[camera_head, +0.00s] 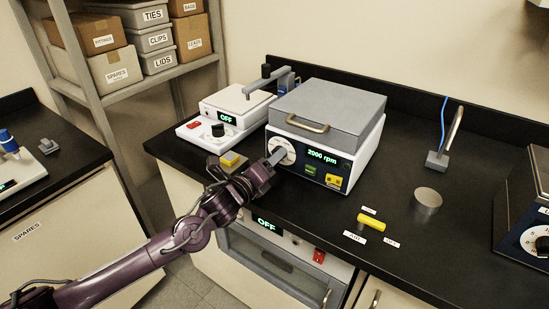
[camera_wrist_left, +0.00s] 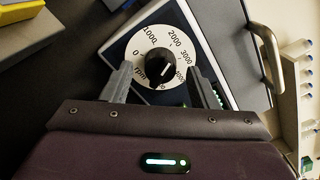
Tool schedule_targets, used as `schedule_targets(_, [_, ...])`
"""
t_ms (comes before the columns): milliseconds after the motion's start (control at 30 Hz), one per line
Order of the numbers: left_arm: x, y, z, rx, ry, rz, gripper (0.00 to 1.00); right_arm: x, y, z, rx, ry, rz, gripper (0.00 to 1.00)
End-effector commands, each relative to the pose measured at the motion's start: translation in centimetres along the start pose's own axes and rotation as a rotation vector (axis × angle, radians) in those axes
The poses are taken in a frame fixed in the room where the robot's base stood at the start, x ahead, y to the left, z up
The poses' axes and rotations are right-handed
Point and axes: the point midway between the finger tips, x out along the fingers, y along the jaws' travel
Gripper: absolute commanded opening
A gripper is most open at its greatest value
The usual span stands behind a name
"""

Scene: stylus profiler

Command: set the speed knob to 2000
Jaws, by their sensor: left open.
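The speed knob (camera_wrist_left: 160,68) is black with a white pointer line, on a round white dial (camera_wrist_left: 156,37) marked in rpm from 0 up past 3000. The pointer leans toward the upper right, roughly toward the 2000 mark. In the head view the dial (camera_head: 286,145) is on the front of a white machine with a grey lid (camera_head: 330,105). Its green display (camera_head: 322,156) reads 2000 rpm. My left gripper (camera_head: 277,158) is open in front of the dial. In the wrist view its fingers (camera_wrist_left: 161,86) stand on either side of the knob, apart from it. My right gripper is not in view.
A white instrument (camera_head: 222,116) with a display reading OFF stands to the left. A yellow block (camera_head: 230,159) lies near the bench edge. A yellow-handled valve (camera_head: 371,221) and a metal cylinder (camera_head: 427,201) are to the right. Below the bench is an oven front (camera_head: 275,262).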

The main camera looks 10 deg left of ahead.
Motion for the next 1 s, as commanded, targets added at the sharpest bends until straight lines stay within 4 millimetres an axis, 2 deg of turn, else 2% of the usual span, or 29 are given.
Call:
schedule_targets(167, [-0.5,0.0,0.0,-0.001,0.0,0.001,0.54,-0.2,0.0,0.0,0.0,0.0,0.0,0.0])
schedule_targets(733, [-7.2,0.0,0.1,-0.001,0.001,0.002,0.54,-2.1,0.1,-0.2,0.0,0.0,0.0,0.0])
schedule_targets(1000, [-8.0,0.0,0.0,-0.001,-0.001,-0.001,0.54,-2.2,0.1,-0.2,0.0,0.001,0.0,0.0])
